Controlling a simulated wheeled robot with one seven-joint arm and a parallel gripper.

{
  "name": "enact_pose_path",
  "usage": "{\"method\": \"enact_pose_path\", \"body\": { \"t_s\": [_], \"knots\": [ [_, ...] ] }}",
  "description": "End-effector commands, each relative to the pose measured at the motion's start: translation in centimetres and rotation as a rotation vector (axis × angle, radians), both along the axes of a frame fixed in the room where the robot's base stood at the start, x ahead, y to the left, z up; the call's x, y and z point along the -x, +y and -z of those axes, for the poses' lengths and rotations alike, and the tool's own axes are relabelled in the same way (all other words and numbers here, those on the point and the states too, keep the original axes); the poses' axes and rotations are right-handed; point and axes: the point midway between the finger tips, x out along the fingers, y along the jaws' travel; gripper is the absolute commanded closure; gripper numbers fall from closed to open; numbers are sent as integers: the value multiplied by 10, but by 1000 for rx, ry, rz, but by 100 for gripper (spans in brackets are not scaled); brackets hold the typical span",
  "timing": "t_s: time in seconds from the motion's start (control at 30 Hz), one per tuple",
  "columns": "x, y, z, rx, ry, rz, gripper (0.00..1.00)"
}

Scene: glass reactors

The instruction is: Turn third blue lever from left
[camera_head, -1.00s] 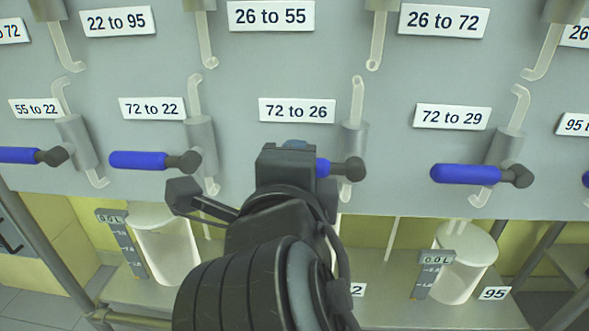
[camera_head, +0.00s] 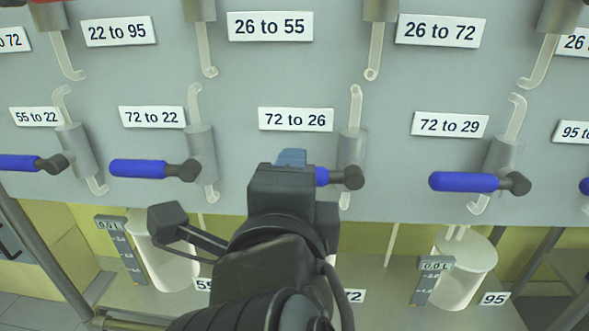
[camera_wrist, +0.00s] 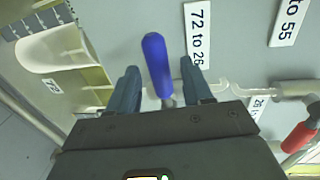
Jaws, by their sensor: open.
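The third blue lever from the left in the head view (camera_head: 322,177) lies horizontal under the label "72 to 26" (camera_head: 296,119). Its handle is mostly hidden behind my gripper, and its dark pivot shows to the right. In the wrist view the blue handle (camera_wrist: 156,65) stands between my two spread fingers. My gripper (camera_wrist: 158,68) is open, one finger on each side of the handle, with visible gaps. In the head view my gripper (camera_head: 291,158) is in front of the lever, with one blue fingertip showing above it.
Other blue levers sit in the same row: under "72 to 22" (camera_head: 138,168) and under "72 to 29" (camera_head: 463,181) to the right. White containers (camera_head: 466,265) stand below the panel. A red lever (camera_wrist: 299,137) shows at right in the wrist view.

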Motion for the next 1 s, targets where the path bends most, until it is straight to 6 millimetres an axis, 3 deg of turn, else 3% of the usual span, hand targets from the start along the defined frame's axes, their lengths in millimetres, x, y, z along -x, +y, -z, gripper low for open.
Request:
{"method": "enact_pose_path", "body": {
  "t_s": [0.1,0.3,0.73,0.87,1.0],
  "knots": [
    [21,2,-4,0,0,-3,50],
    [44,2,-7,0,0,-2,50],
    [49,1,-6,6,1,-2,50],
    [48,-6,11,81,14,-27,50],
    [50,-27,53,267,42,-98,50]
  ]
}}
